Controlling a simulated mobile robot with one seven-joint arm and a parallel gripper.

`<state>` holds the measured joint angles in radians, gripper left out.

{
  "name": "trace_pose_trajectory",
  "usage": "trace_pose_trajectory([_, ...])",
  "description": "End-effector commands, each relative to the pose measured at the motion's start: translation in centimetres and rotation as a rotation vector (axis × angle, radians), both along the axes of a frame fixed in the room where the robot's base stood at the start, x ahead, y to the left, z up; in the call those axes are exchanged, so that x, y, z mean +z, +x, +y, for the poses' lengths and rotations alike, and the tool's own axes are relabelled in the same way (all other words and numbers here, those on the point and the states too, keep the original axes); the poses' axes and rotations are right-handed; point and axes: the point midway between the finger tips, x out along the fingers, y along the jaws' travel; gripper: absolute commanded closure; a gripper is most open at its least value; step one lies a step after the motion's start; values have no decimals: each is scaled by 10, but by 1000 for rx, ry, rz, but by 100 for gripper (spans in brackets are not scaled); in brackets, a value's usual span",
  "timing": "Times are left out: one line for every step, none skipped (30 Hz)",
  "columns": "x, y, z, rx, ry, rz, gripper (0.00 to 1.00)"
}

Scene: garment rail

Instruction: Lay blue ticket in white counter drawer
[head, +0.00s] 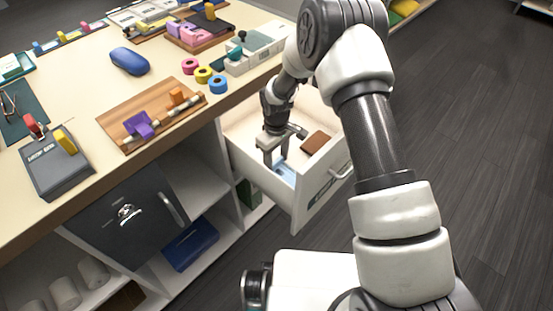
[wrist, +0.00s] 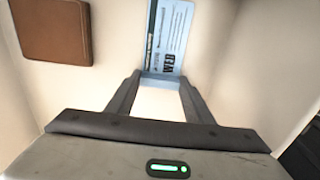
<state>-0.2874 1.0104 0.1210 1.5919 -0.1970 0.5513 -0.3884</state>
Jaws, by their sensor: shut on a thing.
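The blue ticket (wrist: 168,38) is a light blue card with dark print. My gripper (wrist: 160,76) is shut on its near edge in the wrist view. The white counter drawer (head: 313,198) is pulled open, and my gripper (head: 276,165) points down inside it. The ticket (head: 285,172) shows as a small blue patch below the fingers in the head view, low in the drawer. I cannot tell whether it touches the drawer floor. A brown wallet-like item (wrist: 52,30) lies in the drawer beside the ticket; it also shows in the head view (head: 316,142).
The counter top (head: 80,100) stands left of the drawer, with a blue mouse (head: 130,61), tape rolls (head: 204,75) and a wooden board (head: 115,117). A dark safe-like box (head: 128,213) and a blue case (head: 190,244) sit below. Dark floor lies open at right.

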Motion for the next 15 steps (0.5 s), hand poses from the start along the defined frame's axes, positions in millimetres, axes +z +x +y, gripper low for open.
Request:
trace_pose_trajectory([-4,0,0,0,0,0,73])
trace_pose_trajectory([-2,0,0,0,0,0,48])
trace_pose_trajectory([-1,0,0,0,0,0,41])
trace_pose_trajectory([-1,0,0,0,0,0,36])
trace_pose_trajectory([-1,0,0,0,0,0,34])
trace_pose_trajectory([-1,0,0,0,0,0,34])
trace_pose_trajectory([-1,0,0,0,0,0,34])
trace_pose_trajectory([-1,0,0,0,0,0,34])
trace_pose_trajectory([-1,0,0,0,0,0,34])
trace_pose_trajectory([-1,0,0,0,0,0,34])
trace_pose_trajectory([-1,0,0,0,0,0,34])
trace_pose_trajectory([-1,0,0,0,0,0,34])
trace_pose_trajectory([0,0,0,0,0,0,34])
trace_pose_trajectory([1,0,0,0,0,0,34])
trace_pose_trajectory([4,0,0,0,0,0,34])
